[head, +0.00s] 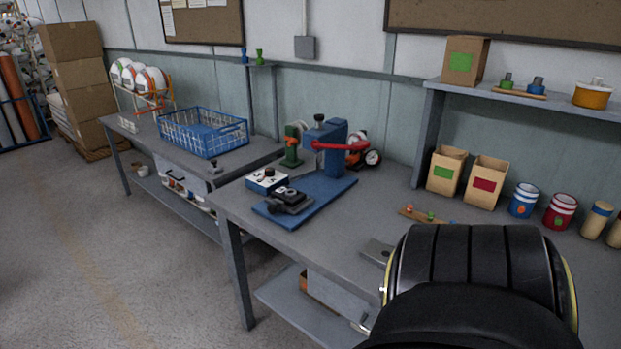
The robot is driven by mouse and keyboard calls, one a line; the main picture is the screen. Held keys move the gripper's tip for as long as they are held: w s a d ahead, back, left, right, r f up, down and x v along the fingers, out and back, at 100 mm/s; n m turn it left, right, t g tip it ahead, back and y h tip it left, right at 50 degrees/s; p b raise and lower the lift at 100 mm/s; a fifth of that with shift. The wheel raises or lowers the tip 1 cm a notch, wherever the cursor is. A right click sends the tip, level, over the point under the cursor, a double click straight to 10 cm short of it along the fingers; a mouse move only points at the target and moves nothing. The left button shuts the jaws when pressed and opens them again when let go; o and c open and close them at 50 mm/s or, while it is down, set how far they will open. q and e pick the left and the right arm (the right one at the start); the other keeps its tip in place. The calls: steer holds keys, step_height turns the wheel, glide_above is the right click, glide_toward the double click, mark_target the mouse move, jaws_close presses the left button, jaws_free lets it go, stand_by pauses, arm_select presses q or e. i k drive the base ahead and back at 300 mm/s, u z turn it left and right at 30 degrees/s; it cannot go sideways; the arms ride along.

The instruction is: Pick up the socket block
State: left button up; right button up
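A small black block with a round recess in its top (288,198), which looks like the socket block, sits near the front of a blue base plate (325,192). The blue press (333,153) with a red lever stands at the back of that plate. A white and blue box with dark knobs (267,181) is just behind and left of the block. Neither of my grippers shows. A large black rounded link of my own arm fills the lower right and hides part of the bench.
The grey workbench (310,235) is bare in front of the plate. A small wooden strip with coloured pegs (428,216) lies to the right. A green tool (292,147) and a dial gauge (373,157) stand near the press. A blue wire basket (204,133) is on the left bench.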

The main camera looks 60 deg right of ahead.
mark_target(282, 193)
steer(key=z, duration=1.6)
